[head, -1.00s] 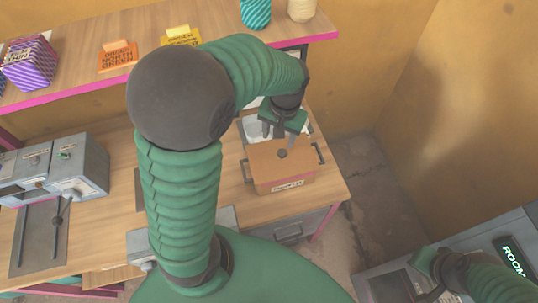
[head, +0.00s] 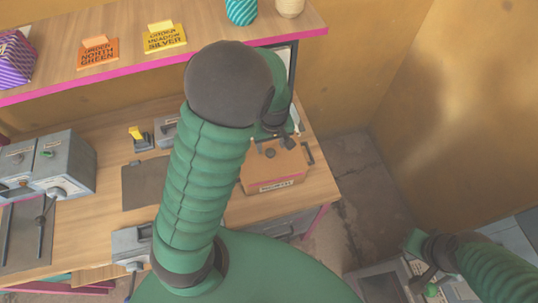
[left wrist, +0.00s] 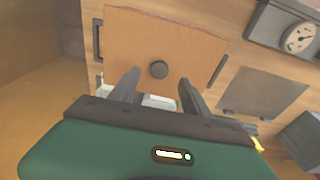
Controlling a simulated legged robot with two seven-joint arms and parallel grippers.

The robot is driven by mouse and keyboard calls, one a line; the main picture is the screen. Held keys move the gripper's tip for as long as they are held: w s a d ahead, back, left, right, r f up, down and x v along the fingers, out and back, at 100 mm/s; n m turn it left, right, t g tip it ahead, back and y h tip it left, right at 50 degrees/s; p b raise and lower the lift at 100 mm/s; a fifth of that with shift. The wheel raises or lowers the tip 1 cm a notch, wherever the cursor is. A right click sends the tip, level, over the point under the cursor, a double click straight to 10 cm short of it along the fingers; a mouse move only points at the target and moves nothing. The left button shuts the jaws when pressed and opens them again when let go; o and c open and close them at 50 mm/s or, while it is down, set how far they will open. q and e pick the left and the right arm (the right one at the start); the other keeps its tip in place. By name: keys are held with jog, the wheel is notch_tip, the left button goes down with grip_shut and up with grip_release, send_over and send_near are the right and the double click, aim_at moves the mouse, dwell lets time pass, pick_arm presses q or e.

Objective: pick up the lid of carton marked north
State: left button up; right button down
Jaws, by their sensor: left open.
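The carton (head: 276,187) stands at the right end of the wooden table, with a small front label too small to read. Its flat orange-brown lid (head: 262,168) is on top, with a dark round knob (head: 270,153). In the left wrist view the lid (left wrist: 190,55) and knob (left wrist: 158,69) lie just beyond my left gripper (left wrist: 158,90). Its two fingers are spread and empty, one on each side below the knob in the picture.
A shelf above holds an orange card reading NORTH GREEN (head: 99,54), a yellow card (head: 164,39) and a striped purple box (head: 12,60). Grey machines (head: 65,165) stand on the left of the table. A dark plate (head: 144,184) lies mid-table.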

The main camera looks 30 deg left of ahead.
aim_at(270, 152)
pick_arm(q)
notch_tip(270, 152, down, 4)
jog(key=shift+w+d+f+p, duration=0.15)
jog(key=shift+f+p, duration=0.1)
jog(key=shift+p, duration=0.3)
jog(key=shift+w+f, duration=0.1)
jog(key=shift+f, duration=0.1)
jog(key=shift+a, duration=0.4)
jog(key=shift+c, duration=1.4)
jog(key=shift+a, duration=0.1)
jog(key=c, duration=0.5)
grip_shut()
jog(key=shift+d, duration=0.3)
